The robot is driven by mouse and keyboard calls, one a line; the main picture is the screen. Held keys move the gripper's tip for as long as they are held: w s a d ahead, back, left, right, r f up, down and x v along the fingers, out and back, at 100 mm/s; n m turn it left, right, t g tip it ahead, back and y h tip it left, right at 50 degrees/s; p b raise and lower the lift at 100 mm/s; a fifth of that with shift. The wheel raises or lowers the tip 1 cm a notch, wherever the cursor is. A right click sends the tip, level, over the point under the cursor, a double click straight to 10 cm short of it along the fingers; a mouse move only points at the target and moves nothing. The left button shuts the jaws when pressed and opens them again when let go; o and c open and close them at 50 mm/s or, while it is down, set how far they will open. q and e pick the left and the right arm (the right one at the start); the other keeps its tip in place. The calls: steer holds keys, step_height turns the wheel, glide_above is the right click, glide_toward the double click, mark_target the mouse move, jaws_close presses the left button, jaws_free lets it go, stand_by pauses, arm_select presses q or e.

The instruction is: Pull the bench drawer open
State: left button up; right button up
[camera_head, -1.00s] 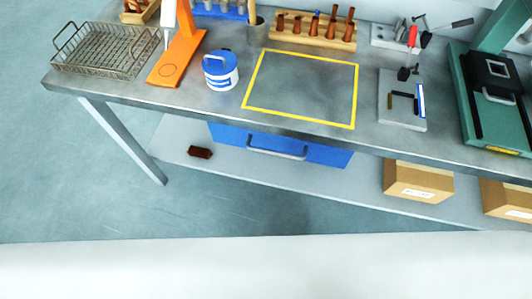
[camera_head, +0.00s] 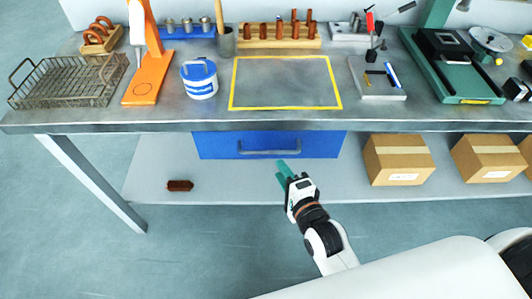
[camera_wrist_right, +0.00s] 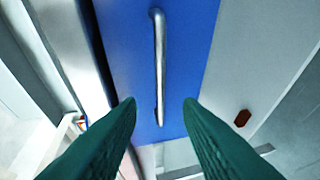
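The blue bench drawer (camera_head: 215,146) hangs under the bench top and looks closed. Its silver bar handle (camera_head: 268,151) runs across the front. My right gripper (camera_head: 282,168) is just in front of and below the handle in the head view, with green fingers pointing at the drawer. In the right wrist view the fingers (camera_wrist_right: 160,104) are spread apart and empty. The handle (camera_wrist_right: 159,60) lies ahead, lined up with the gap between them, on the blue drawer front (camera_wrist_right: 195,45). The fingers do not appear to touch it. My left gripper is not in view.
The steel bench top (camera_head: 300,122) overhangs the drawer. Below is a lower shelf (camera_head: 240,185) with cardboard boxes (camera_head: 398,160) at right and a dark brown brush-like block (camera_head: 180,185) at left. A blue-and-white tub (camera_head: 199,80) and yellow-outlined area (camera_head: 285,83) are on top.

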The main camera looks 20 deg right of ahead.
mark_target(268, 151)
steer(key=x, duration=0.9)
steer(key=shift+w, duration=0.1)
jaws_close()
